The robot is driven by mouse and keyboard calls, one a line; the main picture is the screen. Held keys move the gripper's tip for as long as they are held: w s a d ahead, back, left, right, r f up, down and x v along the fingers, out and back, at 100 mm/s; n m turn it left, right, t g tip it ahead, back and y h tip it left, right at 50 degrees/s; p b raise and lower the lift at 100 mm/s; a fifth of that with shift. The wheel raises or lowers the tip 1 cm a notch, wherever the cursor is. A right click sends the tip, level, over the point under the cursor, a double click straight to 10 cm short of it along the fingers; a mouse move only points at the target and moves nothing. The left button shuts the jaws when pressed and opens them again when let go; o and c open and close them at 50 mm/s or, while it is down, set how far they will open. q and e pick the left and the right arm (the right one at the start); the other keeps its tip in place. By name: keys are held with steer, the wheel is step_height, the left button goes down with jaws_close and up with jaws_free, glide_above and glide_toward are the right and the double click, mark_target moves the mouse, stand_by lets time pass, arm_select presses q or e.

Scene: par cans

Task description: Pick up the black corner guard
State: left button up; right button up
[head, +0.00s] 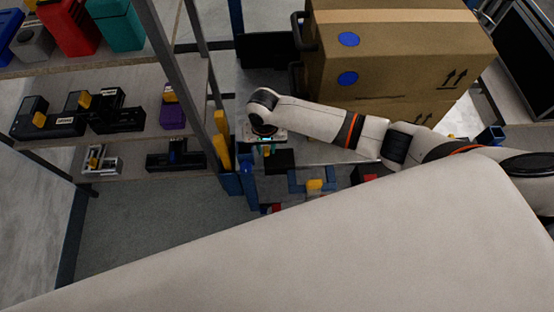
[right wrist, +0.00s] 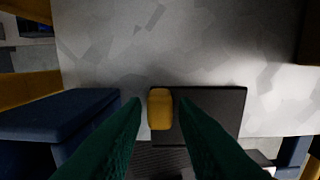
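The black corner guard (head: 280,161) lies on the grey surface of the cart below my right gripper (head: 267,150). In the right wrist view the guard (right wrist: 220,106) shows as a flat black plate with an upright yellow tab (right wrist: 160,108). My right gripper (right wrist: 160,112) points down with its dark green fingers either side of the tab. A narrow gap shows between each finger and the tab, so it looks open. In the head view the gripper hides part of the guard. My left gripper is not in view.
Large cardboard boxes (head: 400,50) stand behind my right arm. A blue part with a yellow tab (head: 314,185) lies to the right of the guard. Blue posts (head: 248,178) edge the cart on the left. A shelf (head: 130,155) with several black, yellow-tabbed parts stands further left.

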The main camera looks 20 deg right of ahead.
jaws_close()
steer(key=shift+r, duration=0.1)
